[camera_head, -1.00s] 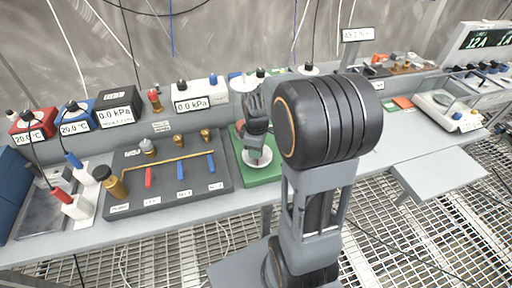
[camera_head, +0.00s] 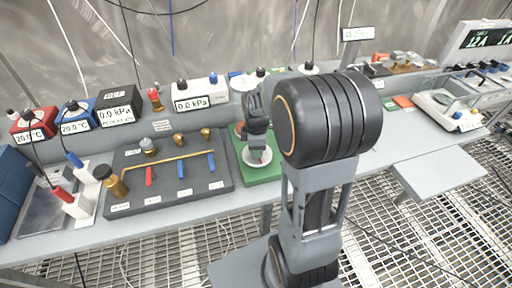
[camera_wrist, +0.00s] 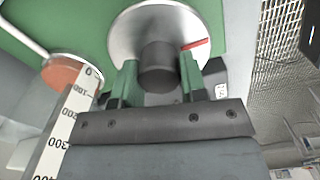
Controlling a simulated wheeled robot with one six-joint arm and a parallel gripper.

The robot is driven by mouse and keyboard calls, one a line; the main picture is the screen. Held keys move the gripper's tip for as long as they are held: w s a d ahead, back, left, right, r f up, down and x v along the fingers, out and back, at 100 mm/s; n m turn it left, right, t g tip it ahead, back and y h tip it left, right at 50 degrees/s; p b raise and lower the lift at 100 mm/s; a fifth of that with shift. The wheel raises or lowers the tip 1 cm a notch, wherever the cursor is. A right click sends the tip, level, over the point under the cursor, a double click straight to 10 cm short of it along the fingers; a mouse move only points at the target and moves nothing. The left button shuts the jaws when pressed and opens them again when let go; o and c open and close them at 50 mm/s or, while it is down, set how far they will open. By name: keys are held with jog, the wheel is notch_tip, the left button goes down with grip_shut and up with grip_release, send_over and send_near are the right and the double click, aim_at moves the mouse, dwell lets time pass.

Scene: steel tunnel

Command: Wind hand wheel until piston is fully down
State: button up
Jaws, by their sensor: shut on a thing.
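The hand wheel (camera_wrist: 201,22) is a round silver disc with a dark central hub (camera_wrist: 157,57) and a red mark near its right side in the wrist view. My gripper (camera_wrist: 158,78) has its two green fingers on either side of the hub and is shut on it. In the head view my gripper (camera_head: 257,143) points down over the pale wheel (camera_head: 258,158) on a green base (camera_head: 265,175). A white scale (camera_wrist: 72,112) marked 0 to 400 stands at the left of the wrist view, beside a copper-coloured disc (camera_wrist: 68,73). I cannot tell which part is the piston.
A dark manifold board (camera_head: 190,192) with red and blue levers lies left of the green base. Pressure boxes (camera_head: 200,92) reading 0.0 kPa stand behind it. Some bench to the right of the green base is clear.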

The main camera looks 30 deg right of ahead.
jog(key=shift+r, duration=0.1)
jog(key=o, duration=0.9)
jog(key=shift+o, duration=0.2)
notch_tip(320, 180, up, 14)
jog(key=shift+p, duration=0.45)
